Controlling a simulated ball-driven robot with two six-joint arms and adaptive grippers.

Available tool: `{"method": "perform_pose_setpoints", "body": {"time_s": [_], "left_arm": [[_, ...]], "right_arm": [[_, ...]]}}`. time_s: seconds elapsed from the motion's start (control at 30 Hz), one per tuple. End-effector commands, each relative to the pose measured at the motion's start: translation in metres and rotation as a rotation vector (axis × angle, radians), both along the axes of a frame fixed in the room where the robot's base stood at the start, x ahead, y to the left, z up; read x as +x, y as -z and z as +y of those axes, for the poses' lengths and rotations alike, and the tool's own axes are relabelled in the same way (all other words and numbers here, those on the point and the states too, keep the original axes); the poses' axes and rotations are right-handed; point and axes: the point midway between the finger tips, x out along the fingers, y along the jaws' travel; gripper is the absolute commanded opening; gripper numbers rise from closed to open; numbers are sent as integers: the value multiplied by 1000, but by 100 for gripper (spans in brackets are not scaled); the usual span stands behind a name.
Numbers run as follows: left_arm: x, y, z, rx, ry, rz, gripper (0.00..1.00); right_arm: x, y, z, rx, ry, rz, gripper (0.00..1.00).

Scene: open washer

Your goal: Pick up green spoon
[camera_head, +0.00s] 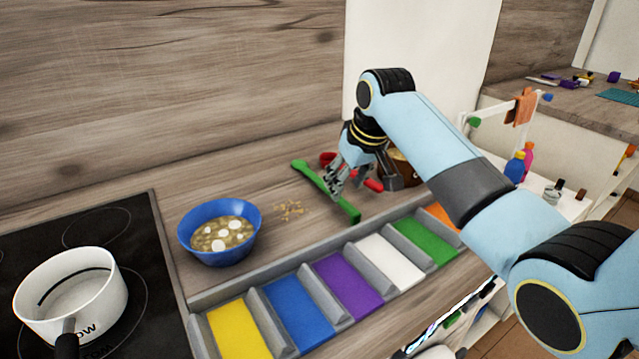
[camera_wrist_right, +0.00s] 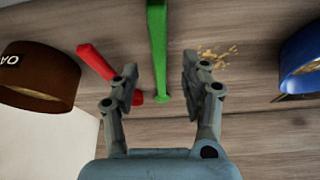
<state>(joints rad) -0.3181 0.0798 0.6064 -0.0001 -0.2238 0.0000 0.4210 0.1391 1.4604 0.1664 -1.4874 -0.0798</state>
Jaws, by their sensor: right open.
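The green spoon (camera_head: 315,183) lies on the wooden counter between the blue bowl and a red utensil. In the right wrist view the green spoon (camera_wrist_right: 158,50) runs from the top edge down to between the finger pads. My right gripper (camera_head: 345,182) is over the spoon's middle in the head view, hiding part of it. In the right wrist view my right gripper (camera_wrist_right: 158,85) is open, one finger on each side of the spoon, with gaps showing on both sides. My left gripper is not in view.
A red utensil (camera_wrist_right: 97,62) lies close beside the spoon, near one finger. A brown pot (camera_wrist_right: 40,75) stands beyond it. A blue bowl (camera_head: 220,258), crumbs (camera_head: 289,209), a divided colored tray (camera_head: 197,303) and a white pan (camera_head: 72,290) on the stove surround the area.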

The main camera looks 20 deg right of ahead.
Motion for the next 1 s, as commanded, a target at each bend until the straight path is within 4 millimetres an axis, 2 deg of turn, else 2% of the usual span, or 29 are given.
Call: {"method": "perform_pose_setpoints", "body": {"time_s": [0.13,0.4,0.57,0.73,1.0], "left_arm": [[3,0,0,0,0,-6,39],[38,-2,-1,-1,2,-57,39],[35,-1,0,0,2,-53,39],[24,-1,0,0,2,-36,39],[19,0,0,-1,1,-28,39]], "right_arm": [[5,9,0,0,1,1,46],[26,42,1,0,0,2,46],[28,50,1,0,0,0,46],[28,50,1,-1,-1,0,46],[28,49,1,-1,0,0,11]]}}
